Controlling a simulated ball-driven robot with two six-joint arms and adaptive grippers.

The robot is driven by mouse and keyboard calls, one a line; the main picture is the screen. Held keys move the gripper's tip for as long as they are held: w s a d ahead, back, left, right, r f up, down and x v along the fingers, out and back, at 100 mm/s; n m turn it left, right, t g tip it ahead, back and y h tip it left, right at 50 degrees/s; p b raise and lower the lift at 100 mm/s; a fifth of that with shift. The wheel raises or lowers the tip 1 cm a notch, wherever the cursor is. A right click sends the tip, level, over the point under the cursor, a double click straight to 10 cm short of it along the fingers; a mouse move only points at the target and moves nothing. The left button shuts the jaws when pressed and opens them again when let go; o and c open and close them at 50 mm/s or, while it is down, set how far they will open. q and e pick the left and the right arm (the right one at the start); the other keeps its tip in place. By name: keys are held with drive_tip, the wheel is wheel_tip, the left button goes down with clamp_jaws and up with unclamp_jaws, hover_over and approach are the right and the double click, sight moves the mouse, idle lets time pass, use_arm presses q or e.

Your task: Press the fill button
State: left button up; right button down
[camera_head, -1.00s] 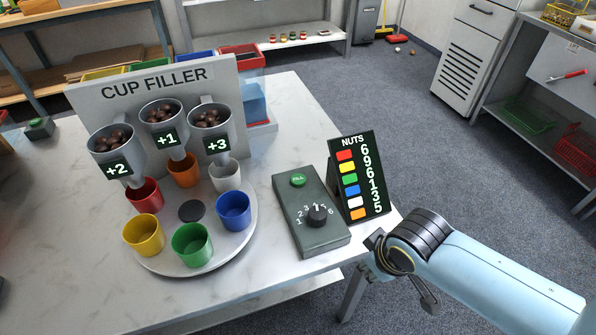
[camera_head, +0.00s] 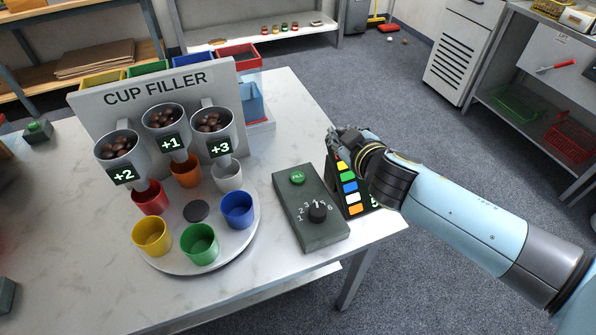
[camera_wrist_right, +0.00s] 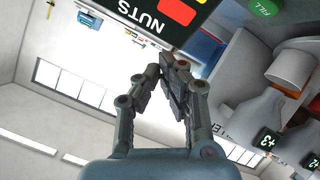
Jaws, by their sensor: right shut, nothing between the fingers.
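The green fill button (camera_head: 297,177) is on the upper part of a dark grey control box (camera_head: 322,238) on the white table. Below it a black dial (camera_head: 317,211) points up among numbers 1 to 6. My right gripper (camera_head: 338,134) is above and in front of the NUTS sign (camera_head: 351,187), up and right of the button and apart from it. In the right wrist view its fingers (camera_wrist_right: 172,62) are together and empty; the button (camera_wrist_right: 264,7) shows at the top right. My left gripper is not in view.
The cup filler panel (camera_head: 100,96) has three nut hoppers. Below is a round turntable (camera_head: 215,249) with several coloured cups, left of the control box. The table front is clear.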

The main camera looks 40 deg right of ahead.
drive_tip(key=w+a+r+n+t+y+p, duration=0.1)
drive_tip(key=w+a+r+n+t+y, duration=0.25)
drive_tip(key=w+r, duration=0.25)
drive_tip(key=n+g+y+p, duration=0.3)
drive_tip(key=n+g+y, duration=0.3)
drive_tip(key=n+g, duration=0.25)
hover_over(296, 179)
wheel_tip(296, 179, down, 7)
drive_tip(key=shift+r+t, duration=0.2)
drive_tip(key=shift+t, duration=0.1)
drive_tip(key=shift+d+f+h, duration=0.1)
drive_tip(key=shift+h, duration=0.15)
wheel_tip(296, 179, down, 7)
drive_tip(key=b, duration=0.9)
drive_tip(key=shift+f+b, duration=0.4)
drive_tip(key=shift+f, duration=0.4)
